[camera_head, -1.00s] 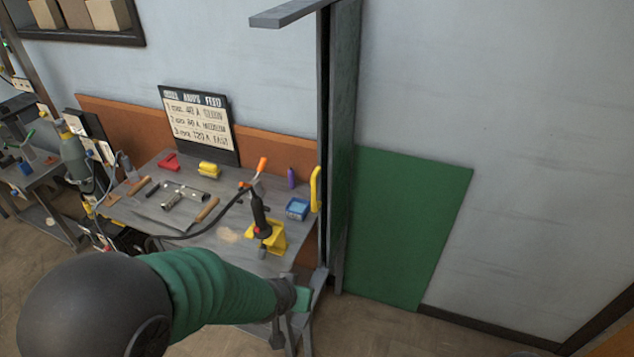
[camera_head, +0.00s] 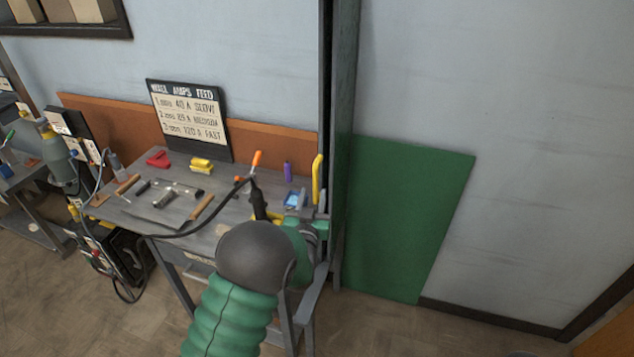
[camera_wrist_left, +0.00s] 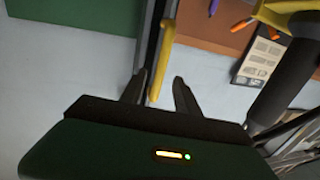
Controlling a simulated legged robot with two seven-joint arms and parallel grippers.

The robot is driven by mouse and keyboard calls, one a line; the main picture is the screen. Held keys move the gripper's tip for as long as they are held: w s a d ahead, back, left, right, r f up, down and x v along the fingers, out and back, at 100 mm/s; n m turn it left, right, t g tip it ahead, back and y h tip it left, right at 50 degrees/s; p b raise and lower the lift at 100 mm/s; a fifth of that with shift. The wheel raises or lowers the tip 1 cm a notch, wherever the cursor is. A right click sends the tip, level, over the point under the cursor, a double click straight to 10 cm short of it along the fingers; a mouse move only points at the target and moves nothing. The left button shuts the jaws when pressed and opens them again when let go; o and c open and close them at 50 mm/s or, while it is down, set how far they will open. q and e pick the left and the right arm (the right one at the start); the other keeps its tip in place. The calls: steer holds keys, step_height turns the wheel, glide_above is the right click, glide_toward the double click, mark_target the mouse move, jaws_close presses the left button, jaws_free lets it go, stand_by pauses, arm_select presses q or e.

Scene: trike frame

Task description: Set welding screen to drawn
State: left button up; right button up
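The welding screen (camera_head: 345,130) stands upright and nearly edge-on at the right end of the workbench, with a dark frame. A yellow handle (camera_head: 317,180) is on its left edge. My left gripper (camera_head: 318,222) is just below the handle, partly hidden by my own arm. In the left wrist view, my left gripper (camera_wrist_left: 160,92) has its two dark fingers apart. The yellow handle (camera_wrist_left: 160,68) reaches down between them, nearer the left finger. I cannot tell whether they touch. My right gripper is not in view.
The workbench (camera_head: 180,225) holds several tools, a yellow block (camera_head: 201,165), a blue box (camera_head: 295,200) and a torch (camera_head: 258,200) with its cable. A settings board (camera_head: 190,118) stands at the back. A flat green panel (camera_head: 405,220) is against the wall at right.

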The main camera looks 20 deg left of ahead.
mark_target(315, 185)
arm_select(q)
steer(key=w, duration=0.2)
steer(key=w+a, duration=0.1)
steer(key=w, duration=0.2)
steer(key=shift+w+a, duration=0.15)
steer(key=shift+w, duration=0.2)
steer(key=shift+d, duration=0.45)
steer(key=shift+a, duration=0.4)
jaws_close()
steer(key=shift+d, duration=0.15)
